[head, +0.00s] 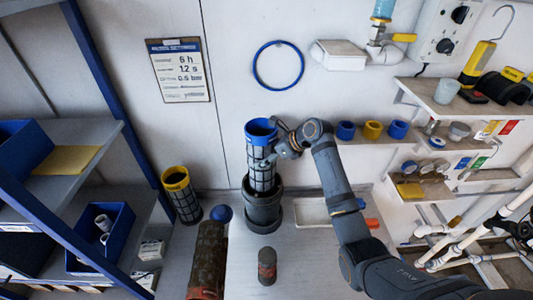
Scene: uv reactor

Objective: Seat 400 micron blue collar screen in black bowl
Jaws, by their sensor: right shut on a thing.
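The blue collar screen (261,172), a mesh cylinder with a blue ring at its top, stands upright with its lower end at the mouth of the black bowl (264,214). How deep it sits in the bowl cannot be told. My right gripper (284,147) is shut on the screen's upper part, just below the collar, from the right side. The fingertips are partly hidden against the screen. My left gripper is not in view.
A white tray (313,211) lies right of the bowl.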

